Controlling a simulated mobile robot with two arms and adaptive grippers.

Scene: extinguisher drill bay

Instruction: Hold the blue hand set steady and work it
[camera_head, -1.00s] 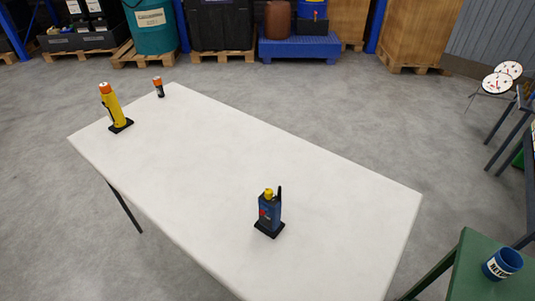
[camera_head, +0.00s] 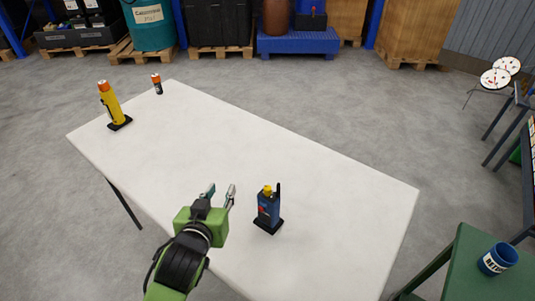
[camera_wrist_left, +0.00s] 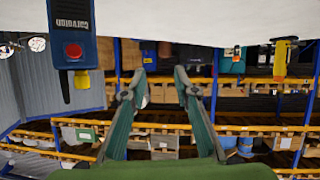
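The blue hand set (camera_head: 268,209) stands upright on a black base on the white table (camera_head: 330,190), with a yellow knob and a black antenna on top. In the left wrist view the hand set (camera_wrist_left: 72,38) appears upside down at the upper left, with a red button on its face. My left gripper (camera_head: 221,191) is just left of the hand set in the head view, apart from it. Its two fingers (camera_wrist_left: 160,85) are spread with nothing between them. My right gripper is not in view.
A yellow torch (camera_head: 112,104) on a black base and a small orange-topped torch (camera_head: 156,84) stand at the table's far left end. A green table (camera_head: 470,265) with a blue mug (camera_head: 497,259) is at the right. The table's middle is clear.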

